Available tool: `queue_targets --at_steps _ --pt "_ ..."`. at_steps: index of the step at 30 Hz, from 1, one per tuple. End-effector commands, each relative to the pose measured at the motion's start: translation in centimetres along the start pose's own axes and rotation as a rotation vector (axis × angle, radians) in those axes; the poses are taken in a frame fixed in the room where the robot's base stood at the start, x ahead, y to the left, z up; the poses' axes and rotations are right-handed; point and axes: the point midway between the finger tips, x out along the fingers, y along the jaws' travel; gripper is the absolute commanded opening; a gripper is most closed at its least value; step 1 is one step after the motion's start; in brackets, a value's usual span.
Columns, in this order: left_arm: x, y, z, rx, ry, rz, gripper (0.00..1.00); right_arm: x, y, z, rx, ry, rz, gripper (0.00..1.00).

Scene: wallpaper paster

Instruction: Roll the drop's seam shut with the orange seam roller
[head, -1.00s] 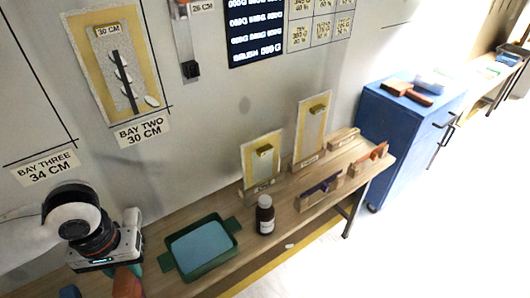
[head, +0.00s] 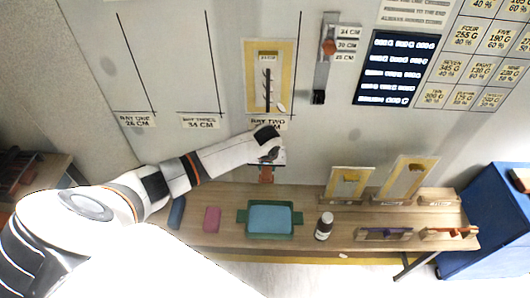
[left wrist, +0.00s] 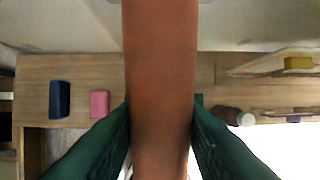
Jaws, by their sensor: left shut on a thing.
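My left gripper (head: 266,165) is shut on an orange-brown thing (head: 266,175) above the back of the bench, below bay two. In the left wrist view the green fingers of the left gripper (left wrist: 160,110) clasp this thing (left wrist: 160,70), a broad bar filling the middle; its ends are not shown. The drop (head: 268,75) hangs in bay two, with a dark vertical seam and pale flaps lifting along it. An orange tool (head: 452,232) lies on a wooden rest at the bench's right end; too small to tell its exact form. My right gripper is not in view.
On the bench (head: 300,198) stand a green tray (head: 243,217) with a blue inside, a brown bottle (head: 324,226), a pink block (head: 212,219), a dark blue block (head: 176,212) and a purple tool (head: 385,233). Sample boards lean behind. A blue cabinet (head: 490,215) stands right.

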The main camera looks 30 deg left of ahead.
Motion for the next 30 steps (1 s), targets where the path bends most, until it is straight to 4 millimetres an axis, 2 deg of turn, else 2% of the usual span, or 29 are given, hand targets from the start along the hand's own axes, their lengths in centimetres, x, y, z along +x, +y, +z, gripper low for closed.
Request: queue_targets --at_steps 1,8,15,30 --pt "-0.1 0.4 0.1 -0.006 -0.003 0.002 0.01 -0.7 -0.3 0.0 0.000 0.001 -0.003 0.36" --pt "0.3 0.7 0.1 -0.012 -0.011 0.001 0.01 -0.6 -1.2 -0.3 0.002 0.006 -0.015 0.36" --pt "0.3 0.6 -0.1 -0.011 -0.010 0.002 0.01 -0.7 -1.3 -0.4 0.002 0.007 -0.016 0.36" --pt "2.1 0.7 4.8 -0.012 -0.012 0.003 0.01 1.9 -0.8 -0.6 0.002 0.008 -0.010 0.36"
